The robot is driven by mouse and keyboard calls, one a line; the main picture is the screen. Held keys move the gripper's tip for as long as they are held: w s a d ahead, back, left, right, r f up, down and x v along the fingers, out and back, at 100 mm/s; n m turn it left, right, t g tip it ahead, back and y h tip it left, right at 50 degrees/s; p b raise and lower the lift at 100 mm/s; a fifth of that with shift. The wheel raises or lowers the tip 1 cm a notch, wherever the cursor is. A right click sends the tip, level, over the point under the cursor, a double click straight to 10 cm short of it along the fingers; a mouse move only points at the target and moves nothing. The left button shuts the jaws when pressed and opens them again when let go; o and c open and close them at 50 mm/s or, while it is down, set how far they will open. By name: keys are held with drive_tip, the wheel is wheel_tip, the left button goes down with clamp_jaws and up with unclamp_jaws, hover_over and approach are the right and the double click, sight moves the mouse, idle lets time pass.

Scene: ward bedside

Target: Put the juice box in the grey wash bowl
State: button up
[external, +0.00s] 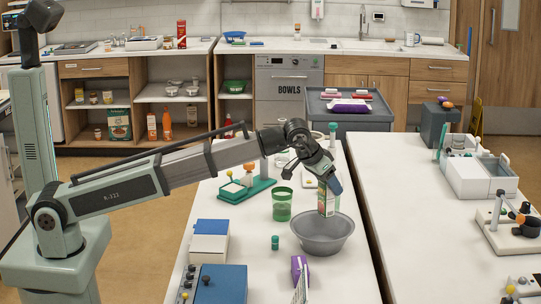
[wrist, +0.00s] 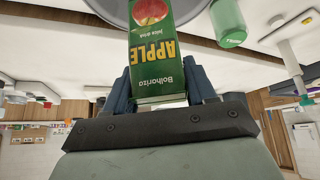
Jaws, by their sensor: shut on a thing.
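The juice box (external: 327,202) is a green and white carton, upright in the external view. In the wrist view the juice box (wrist: 153,48) shows "APPLE" upside down and a red apple. My gripper (external: 331,184) is shut on it, with one blue finger on each side in the wrist view (wrist: 159,88). The grey wash bowl (external: 322,243) stands on the white table, right below the box. The box's lower end overlaps the bowl's opening; I cannot tell how far it reaches inside. Part of the bowl (wrist: 105,8) shows behind the box in the wrist view.
A green cup (external: 282,208) stands close to the bowl's left, and a small green-capped bottle (external: 275,242) stands nearer the front. A purple box (external: 299,268) is in front of the bowl. A green rack (external: 247,189) stands behind left. The table's right edge is close to the bowl.

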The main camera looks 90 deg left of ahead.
sight(326, 215)
drive_tip(key=shift+s, duration=0.35)
drive_tip(key=shift+d+m, duration=0.15)
drive_tip(key=shift+m, duration=0.25)
drive_tip(key=shift+f+m+h, duration=0.15)
drive_tip(key=shift+m+h, duration=0.15)
drive_tip(key=shift+d+f, duration=0.1)
drive_tip(key=shift+f, duration=4.8)
drive_tip(key=shift+f, duration=0.15)
drive_tip(key=o, duration=1.2)
drive_tip(key=v, duration=1.2)
